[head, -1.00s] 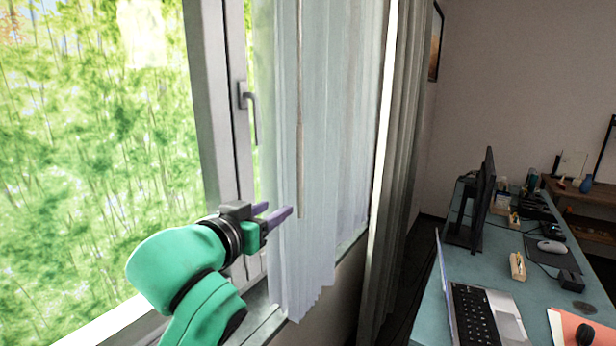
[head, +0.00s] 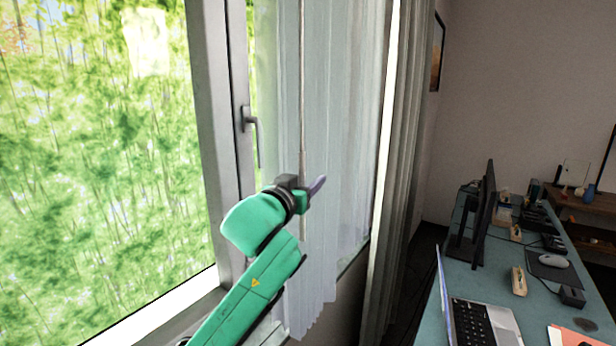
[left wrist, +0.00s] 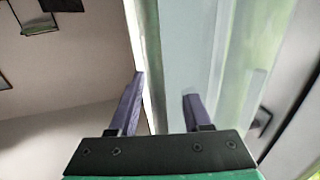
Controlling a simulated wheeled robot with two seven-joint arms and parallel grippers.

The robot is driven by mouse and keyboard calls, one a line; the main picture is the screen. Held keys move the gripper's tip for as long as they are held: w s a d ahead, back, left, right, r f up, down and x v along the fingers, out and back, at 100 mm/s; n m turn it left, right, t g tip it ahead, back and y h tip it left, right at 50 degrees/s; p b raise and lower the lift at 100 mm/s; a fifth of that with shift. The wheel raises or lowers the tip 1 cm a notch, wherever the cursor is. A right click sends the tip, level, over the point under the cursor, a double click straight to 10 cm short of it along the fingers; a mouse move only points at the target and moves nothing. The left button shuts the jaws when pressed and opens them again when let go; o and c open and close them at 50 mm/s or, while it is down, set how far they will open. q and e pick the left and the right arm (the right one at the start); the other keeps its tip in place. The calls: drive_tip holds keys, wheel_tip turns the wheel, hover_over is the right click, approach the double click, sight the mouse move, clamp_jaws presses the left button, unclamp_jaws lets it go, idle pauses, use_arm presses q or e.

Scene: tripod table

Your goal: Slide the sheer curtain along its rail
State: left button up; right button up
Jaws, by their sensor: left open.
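The sheer curtain (head: 340,110) hangs pale and pleated at the right part of the window in the head view. The curtain rail is out of view above. My left gripper (head: 318,186) is in front of the curtain at about mid-height, its purple fingers open. In the left wrist view the two fingers (left wrist: 164,90) stand apart, with pale curtain cloth (left wrist: 188,45) beyond them. I cannot tell whether they touch the cloth. My right gripper is not in view.
The window frame (head: 214,120) with its handle (head: 251,125) is left of the curtain. A thick grey curtain (head: 402,150) hangs on the right. A desk (head: 435,310) with a laptop (head: 480,320) and monitor (head: 484,215) stands at the right.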

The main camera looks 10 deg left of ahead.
use_arm(q)
drive_tip(key=shift+c, duration=0.2)
clamp_jaws()
idle(1.2)
